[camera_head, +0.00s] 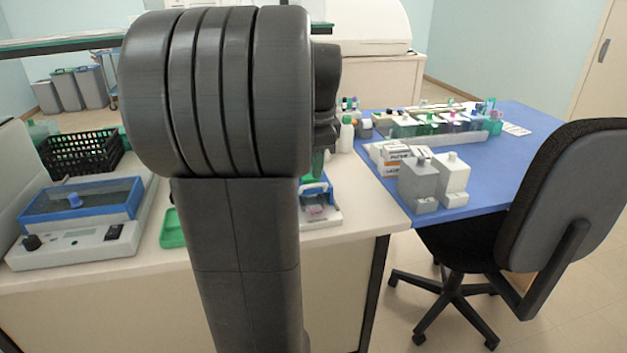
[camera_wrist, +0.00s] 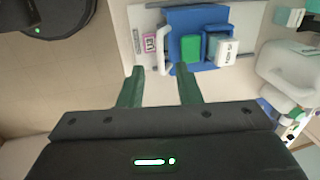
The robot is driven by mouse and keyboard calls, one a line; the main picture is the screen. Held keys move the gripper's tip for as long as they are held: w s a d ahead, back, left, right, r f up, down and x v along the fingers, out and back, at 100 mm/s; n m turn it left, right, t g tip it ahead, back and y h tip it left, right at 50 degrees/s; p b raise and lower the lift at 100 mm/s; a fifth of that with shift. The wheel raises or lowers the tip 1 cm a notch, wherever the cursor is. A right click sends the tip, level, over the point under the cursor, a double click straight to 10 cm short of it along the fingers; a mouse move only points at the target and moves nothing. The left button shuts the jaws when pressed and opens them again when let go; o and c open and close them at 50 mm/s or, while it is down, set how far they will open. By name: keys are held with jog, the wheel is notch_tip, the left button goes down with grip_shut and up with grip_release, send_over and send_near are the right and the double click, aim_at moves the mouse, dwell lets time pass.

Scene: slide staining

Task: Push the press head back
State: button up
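The press, a small device with a white base and a blue head (camera_wrist: 208,20), lies ahead of my gripper in the wrist view. A white bar handle (camera_wrist: 163,52) is at the head's left, and a green block (camera_wrist: 190,48) sits on the blue part. A pink label or slide (camera_wrist: 149,43) lies on the base. In the head view the press (camera_head: 322,190) stands near the counter's right end, partly hidden by my arm. My gripper (camera_wrist: 161,86) is open and empty, its two green fingers apart and short of the handle in the picture. Contact is not visible.
A blue and grey instrument (camera_head: 80,215), a black basket (camera_head: 82,152) and a green tray (camera_head: 172,228) are on the counter left of my arm. Grey bottles (camera_head: 436,182) and a rack (camera_head: 430,130) stand on the blue table. An office chair (camera_head: 560,210) stands at right.

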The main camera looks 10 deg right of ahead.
jog(key=shift+w+f, duration=0.2)
jog(key=shift+f, duration=0.95)
jog(key=shift+w+f, duration=0.2)
jog(key=shift+f, duration=0.9)
grip_shut()
